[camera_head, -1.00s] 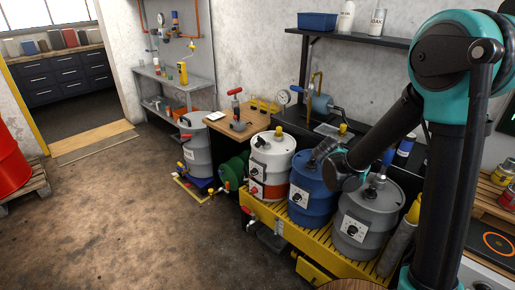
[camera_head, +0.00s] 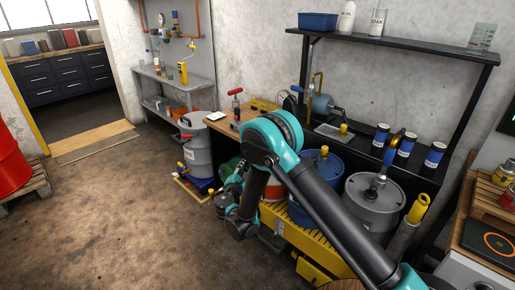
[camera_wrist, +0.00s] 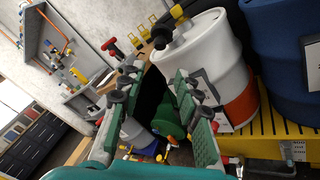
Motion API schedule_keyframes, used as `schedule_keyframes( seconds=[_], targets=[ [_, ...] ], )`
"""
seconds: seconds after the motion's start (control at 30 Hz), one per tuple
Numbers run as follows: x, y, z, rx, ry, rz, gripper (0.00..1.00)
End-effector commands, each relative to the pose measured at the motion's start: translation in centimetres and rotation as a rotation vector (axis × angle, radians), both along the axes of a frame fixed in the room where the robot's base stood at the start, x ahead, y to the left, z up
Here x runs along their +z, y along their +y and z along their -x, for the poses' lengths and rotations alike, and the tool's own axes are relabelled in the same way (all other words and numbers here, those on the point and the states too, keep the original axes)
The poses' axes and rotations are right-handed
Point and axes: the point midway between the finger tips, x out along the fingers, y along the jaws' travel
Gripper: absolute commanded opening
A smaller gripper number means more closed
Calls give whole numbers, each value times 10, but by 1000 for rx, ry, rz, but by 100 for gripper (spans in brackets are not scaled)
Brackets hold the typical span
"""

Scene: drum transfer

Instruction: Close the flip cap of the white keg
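The white keg (camera_wrist: 212,62) stands at the upper right of the wrist view, with an orange-red lower band and a label partly behind my right finger. Dark and yellow fittings (camera_wrist: 162,37) sit on its top; I cannot tell which is the flip cap or whether it is open. In the head view my arm hides most of the keg; its orange band (camera_head: 273,190) shows. My gripper (camera_wrist: 155,90) is open and empty, its two green-backed fingers apart, in front of the keg and to its left. In the head view my gripper (camera_head: 230,200) is low, left of the keg.
A blue keg (camera_head: 322,168) and a grey keg (camera_head: 374,205) stand on the yellow pallet (camera_head: 312,245) right of the white keg. Another grey keg (camera_head: 197,150) stands left.

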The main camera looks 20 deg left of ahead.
Motion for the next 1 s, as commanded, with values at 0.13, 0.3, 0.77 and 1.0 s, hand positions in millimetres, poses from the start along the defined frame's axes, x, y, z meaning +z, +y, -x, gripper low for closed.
schedule_keyframes(
  seconds=[0.13,0.3,0.77,1.0],
  targets=[
    [0,1,-16,-3,-1,2,33],
    [0,3,-49,-4,0,1,33],
    [0,11,-137,-3,0,0,33],
    [0,13,-165,-2,1,-1,33]
  ],
)
